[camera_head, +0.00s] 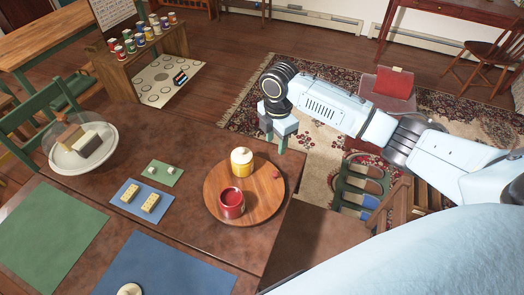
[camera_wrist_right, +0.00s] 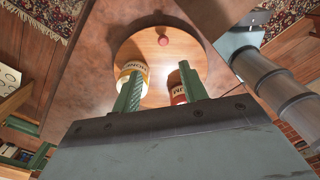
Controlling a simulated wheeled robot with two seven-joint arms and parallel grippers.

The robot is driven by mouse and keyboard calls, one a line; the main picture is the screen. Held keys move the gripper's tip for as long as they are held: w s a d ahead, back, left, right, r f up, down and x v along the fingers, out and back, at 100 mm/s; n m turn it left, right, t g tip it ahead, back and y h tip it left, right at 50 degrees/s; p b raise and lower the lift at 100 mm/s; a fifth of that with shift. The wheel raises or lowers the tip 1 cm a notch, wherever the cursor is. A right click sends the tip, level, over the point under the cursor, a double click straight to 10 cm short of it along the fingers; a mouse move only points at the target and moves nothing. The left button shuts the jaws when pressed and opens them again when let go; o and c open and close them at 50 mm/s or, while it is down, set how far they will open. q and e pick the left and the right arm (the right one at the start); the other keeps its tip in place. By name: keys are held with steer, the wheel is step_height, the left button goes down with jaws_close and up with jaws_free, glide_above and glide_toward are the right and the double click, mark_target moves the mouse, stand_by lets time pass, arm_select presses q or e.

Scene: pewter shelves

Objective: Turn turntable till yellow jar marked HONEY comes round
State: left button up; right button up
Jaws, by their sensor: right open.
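The round wooden turntable (camera_head: 262,205) sits at the right end of the brown table; a small red knob (camera_head: 275,172) stands near its rim. The yellow jar (camera_head: 241,160) is on the turntable's far side in the head view, and a red jar (camera_head: 231,203) is at its near side. My right gripper (camera_head: 275,138) is open and empty, raised near the turntable's far right edge. My left gripper is out of view.
Left of the turntable are a blue mat (camera_head: 128,204) with yellow blocks, a small green mat (camera_head: 161,182) and a glass dome (camera_head: 83,148). Larger green and blue mats lie nearer. A wooden rack (camera_head: 172,45) of cans stands beyond. A chair (camera_head: 362,185) is at the right.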

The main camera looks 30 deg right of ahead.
steer(key=b, duration=0.1)
glide_above(275, 172)
steer(key=f, duration=0.5)
steer(key=shift+s+f, duration=0.2)
steer(key=shift+f, duration=0.15)
step_height(275, 172, down, 4)
steer(key=shift+r+b, duration=0.25)
steer(key=shift+b, duration=0.05)
step_height(275, 172, down, 3)
steer(key=shift+b, duration=0.3)
steer(key=shift+f, duration=0.2)
steer(key=shift+w, duration=0.1)
steer(key=shift+c, duration=0.5)
steer(key=c, duration=0.7)
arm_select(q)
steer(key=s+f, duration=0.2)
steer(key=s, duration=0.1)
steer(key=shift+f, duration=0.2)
arm_select(e)
jaws_close()
